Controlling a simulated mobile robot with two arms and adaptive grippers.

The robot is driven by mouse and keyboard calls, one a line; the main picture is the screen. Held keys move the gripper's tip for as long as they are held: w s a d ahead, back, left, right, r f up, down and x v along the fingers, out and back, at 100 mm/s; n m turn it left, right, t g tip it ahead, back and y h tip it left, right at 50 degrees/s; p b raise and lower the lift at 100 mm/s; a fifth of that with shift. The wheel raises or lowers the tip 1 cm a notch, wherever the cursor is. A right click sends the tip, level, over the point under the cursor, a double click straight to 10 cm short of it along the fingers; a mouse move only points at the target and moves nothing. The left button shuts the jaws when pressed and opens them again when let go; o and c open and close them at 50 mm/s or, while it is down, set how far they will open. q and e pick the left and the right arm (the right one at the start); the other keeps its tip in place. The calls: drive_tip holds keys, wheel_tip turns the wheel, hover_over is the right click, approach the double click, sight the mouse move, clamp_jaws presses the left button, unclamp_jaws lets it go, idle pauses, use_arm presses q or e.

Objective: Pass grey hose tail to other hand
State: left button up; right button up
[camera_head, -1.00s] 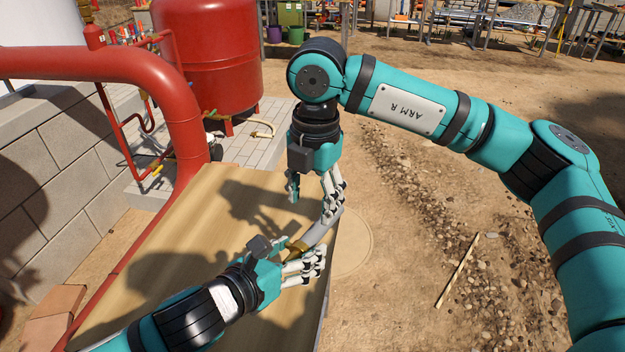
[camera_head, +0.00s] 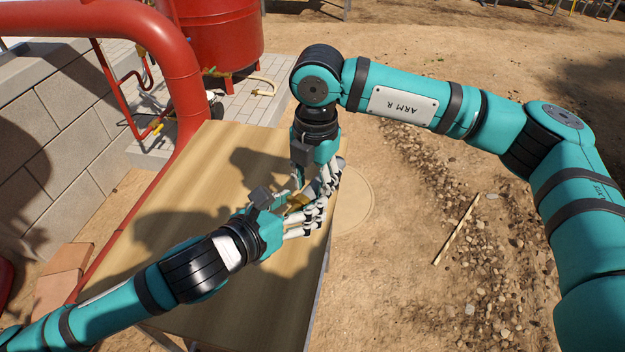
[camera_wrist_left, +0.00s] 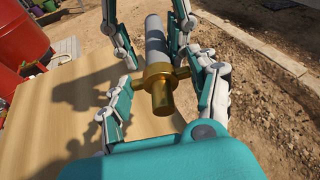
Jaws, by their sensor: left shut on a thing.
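The grey hose tail (camera_wrist_left: 155,37) has a grey tube and a brass fitting (camera_wrist_left: 157,85) with side pins. My left gripper (camera_head: 303,213) is shut on the brass end, its fingers at the side pins in the left wrist view (camera_wrist_left: 168,98). My right gripper (camera_head: 322,186) hangs down over the grey tube, close to the left fingers. In the left wrist view its fingers (camera_wrist_left: 153,25) stand on both sides of the tube, with narrow gaps showing. In the head view the fingers of both hands hide much of the hose tail.
The wooden table (camera_head: 190,190) lies below both hands, bare where visible. A red pipe (camera_head: 175,70) and a red tank (camera_head: 222,40) stand behind it at the left. A block wall (camera_head: 70,150) is at the left. Open dirt ground lies to the right.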

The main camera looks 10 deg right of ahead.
use_arm(q)
drive_tip(key=shift+s+d, duration=0.1)
use_arm(e)
drive_tip(key=shift+a, duration=0.1)
drive_tip(key=c, duration=0.7)
use_arm(q)
drive_tip(key=shift+s, duration=0.1)
use_arm(e)
drive_tip(key=shift+r, duration=0.1)
use_arm(q)
drive_tip(key=o, duration=1.5)
